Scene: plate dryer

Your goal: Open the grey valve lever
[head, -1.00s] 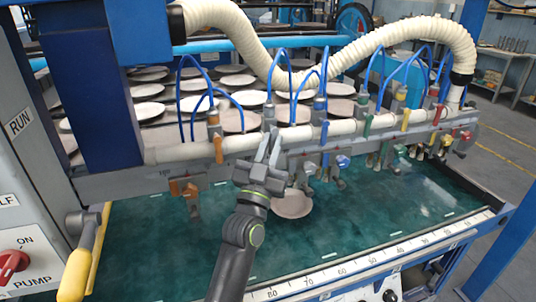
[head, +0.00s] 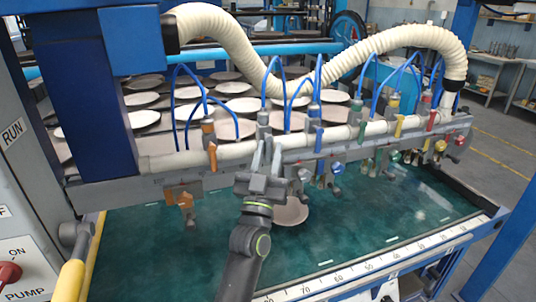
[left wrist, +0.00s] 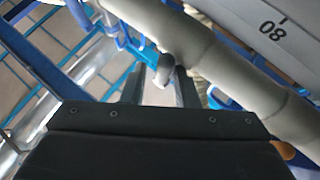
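The grey valve lever (head: 263,122) is on the white pipe along the machine's front rail, between the orange and blue levers. My left gripper (head: 266,150) is just below and in front of it, fingers pointing up, with a gap between them. In the left wrist view a small grey rounded piece (left wrist: 166,68), likely part of the grey valve, shows at or just beyond the fingertips (left wrist: 160,88). I cannot tell whether it is touched. The gripper hides the lower part of the grey valve. My right gripper is not in view.
An orange lever (head: 208,140) is left of the grey one; blue, green, yellow and red levers are to the right. Thin blue hoses loop above the pipe (head: 240,148). A round plate (head: 291,212) is behind my left gripper, above the green surface (head: 150,240).

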